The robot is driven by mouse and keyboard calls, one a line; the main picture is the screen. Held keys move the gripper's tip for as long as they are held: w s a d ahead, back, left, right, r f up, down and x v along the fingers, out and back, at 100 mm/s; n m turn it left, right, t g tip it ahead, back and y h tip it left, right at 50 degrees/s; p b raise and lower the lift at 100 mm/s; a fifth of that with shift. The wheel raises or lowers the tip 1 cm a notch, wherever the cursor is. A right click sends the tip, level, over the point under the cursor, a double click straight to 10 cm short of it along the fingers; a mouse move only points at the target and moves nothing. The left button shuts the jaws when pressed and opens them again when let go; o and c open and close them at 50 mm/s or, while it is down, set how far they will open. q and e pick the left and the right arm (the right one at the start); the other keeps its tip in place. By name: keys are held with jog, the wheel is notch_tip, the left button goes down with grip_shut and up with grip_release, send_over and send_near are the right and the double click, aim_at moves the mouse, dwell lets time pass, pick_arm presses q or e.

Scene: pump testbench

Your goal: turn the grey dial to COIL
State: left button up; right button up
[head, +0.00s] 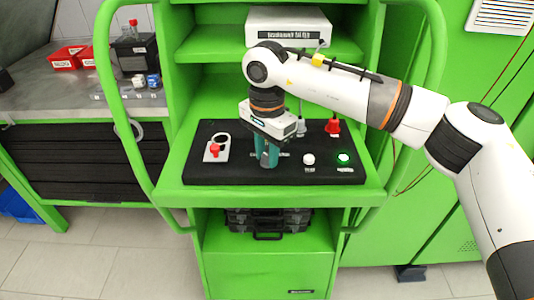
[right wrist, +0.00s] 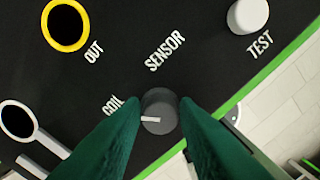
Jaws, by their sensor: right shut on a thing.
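The grey dial (right wrist: 158,104) is on the black panel (right wrist: 215,70) in the right wrist view, between the two green fingers of my right gripper (right wrist: 160,110). The gripper is shut on it. The dial's white pointer mark points left, to the side where the white COIL label (right wrist: 112,105) stands, partly covered by a finger. The SENSOR label (right wrist: 165,50) is above the dial. In the head view my right gripper (head: 267,162) points down at the front middle of the panel, and hides the dial. My left gripper is not in view.
On the panel are a white button (head: 308,159), a green-lit button (head: 344,157), a red connector (head: 333,127) and a white plate with a red part (head: 214,152). The green cart's frame (head: 152,170) rises at both sides. A white device (head: 288,25) sits on the shelf above.

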aim_at(267, 155)
dwell(0.5)
jog(key=o, duration=1)
jog(key=shift+c, duration=0.2)
notch_tip(267, 155, up, 12)
jog(key=b, duration=0.1)
